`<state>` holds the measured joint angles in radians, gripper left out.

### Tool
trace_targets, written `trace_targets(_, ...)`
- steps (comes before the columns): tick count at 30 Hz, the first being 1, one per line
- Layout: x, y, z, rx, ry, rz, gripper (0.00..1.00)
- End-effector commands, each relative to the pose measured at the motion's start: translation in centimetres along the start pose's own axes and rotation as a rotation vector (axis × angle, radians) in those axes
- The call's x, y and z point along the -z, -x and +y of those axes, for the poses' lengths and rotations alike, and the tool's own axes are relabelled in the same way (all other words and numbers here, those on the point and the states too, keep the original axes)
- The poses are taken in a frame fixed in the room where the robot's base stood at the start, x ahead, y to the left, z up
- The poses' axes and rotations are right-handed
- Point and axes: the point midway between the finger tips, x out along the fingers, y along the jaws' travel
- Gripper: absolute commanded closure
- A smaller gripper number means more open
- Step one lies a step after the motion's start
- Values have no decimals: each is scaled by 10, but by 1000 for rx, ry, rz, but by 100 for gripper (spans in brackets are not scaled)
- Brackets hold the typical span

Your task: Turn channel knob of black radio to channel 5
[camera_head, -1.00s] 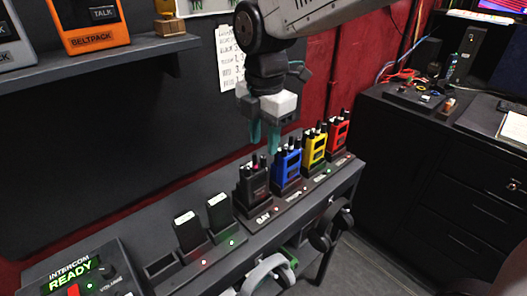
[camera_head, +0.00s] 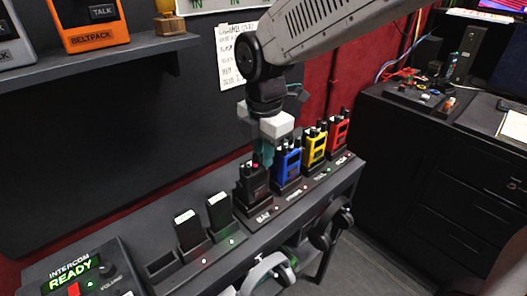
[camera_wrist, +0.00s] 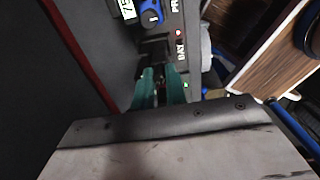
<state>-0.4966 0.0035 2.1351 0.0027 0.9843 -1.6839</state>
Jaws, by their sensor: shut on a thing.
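The black radio (camera_head: 250,186) stands upright in the left slot of the charger row, marked BAY. My gripper (camera_head: 265,160) points down with its teal fingertips at the top of this radio, on the right side of its top. The fingers are close together and shut on a small knob there. The knob itself is hidden by the fingers, so its channel setting cannot be read. In the wrist view the fingers (camera_wrist: 160,90) reach to the dark top of the black radio (camera_wrist: 153,50).
A blue radio (camera_head: 287,166) stands close to the right, then a yellow radio (camera_head: 314,149) and a red radio (camera_head: 338,136). Two dark battery packs (camera_head: 188,231) stand to the left. A shelf with an orange beltpack (camera_head: 94,24) is at upper left. Headphones hang at the front edge.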

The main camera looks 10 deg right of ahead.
Motion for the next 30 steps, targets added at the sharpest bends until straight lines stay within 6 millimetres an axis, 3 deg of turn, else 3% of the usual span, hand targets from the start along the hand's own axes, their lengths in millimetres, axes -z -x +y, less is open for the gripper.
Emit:
trace_targets(9,0,0,0,-2,-239,-5,100)
trace_targets(19,0,1,0,-2,-258,-5,100)
trace_targets(20,0,1,0,-2,-258,-5,78)
trace_targets(21,0,1,0,-2,-258,-5,67)
trace_targets(22,0,1,0,-2,-257,-5,64)
trace_targets(30,0,1,0,-1,-257,-5,64)
